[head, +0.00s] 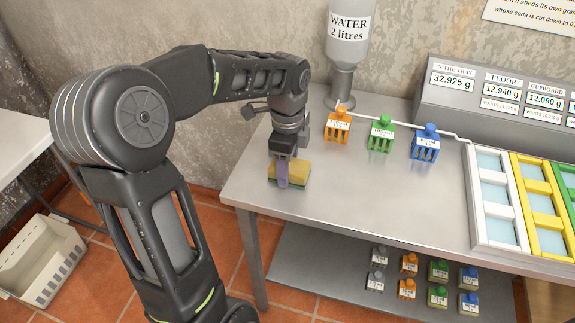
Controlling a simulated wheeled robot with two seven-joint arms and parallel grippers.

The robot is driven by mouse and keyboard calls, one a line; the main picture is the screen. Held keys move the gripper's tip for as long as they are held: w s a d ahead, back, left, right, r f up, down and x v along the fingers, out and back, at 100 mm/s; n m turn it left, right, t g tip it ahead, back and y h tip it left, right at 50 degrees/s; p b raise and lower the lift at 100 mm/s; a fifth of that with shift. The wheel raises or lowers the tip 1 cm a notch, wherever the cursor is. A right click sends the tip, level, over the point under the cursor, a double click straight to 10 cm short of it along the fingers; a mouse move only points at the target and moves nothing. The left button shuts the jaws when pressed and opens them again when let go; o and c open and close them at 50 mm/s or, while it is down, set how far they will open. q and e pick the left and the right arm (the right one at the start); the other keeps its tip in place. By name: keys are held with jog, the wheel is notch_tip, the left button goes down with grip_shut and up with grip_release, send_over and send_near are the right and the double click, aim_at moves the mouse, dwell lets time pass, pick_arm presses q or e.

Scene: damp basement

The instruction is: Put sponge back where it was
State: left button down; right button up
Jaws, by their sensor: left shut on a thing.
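A yellow sponge (297,174) with a dark green underside is at the left part of the grey metal table (345,216). My left gripper (284,180) points down over the sponge and is shut on it. The fingers cover the sponge's left and middle part. The sponge is at the tabletop or just above it; I cannot tell whether it touches. My right gripper is not in view.
Orange (338,126), green (380,134) and blue (424,143) labelled containers stand behind, to the right. White (484,205) and yellow (530,180) frames stand right. The table's front middle is clear.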

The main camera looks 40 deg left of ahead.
pick_arm(q)
jog(key=shift+f, duration=0.1)
jog(key=c, duration=0.5)
grip_release()
jog(key=shift+r, duration=0.25)
jog(key=shift+w+r, duration=0.1)
jog(key=shift+r, duration=0.15)
notch_tip(320, 180, up, 11)
jog(key=shift+r+p, duration=0.15)
jog(key=shift+p, duration=0.75)
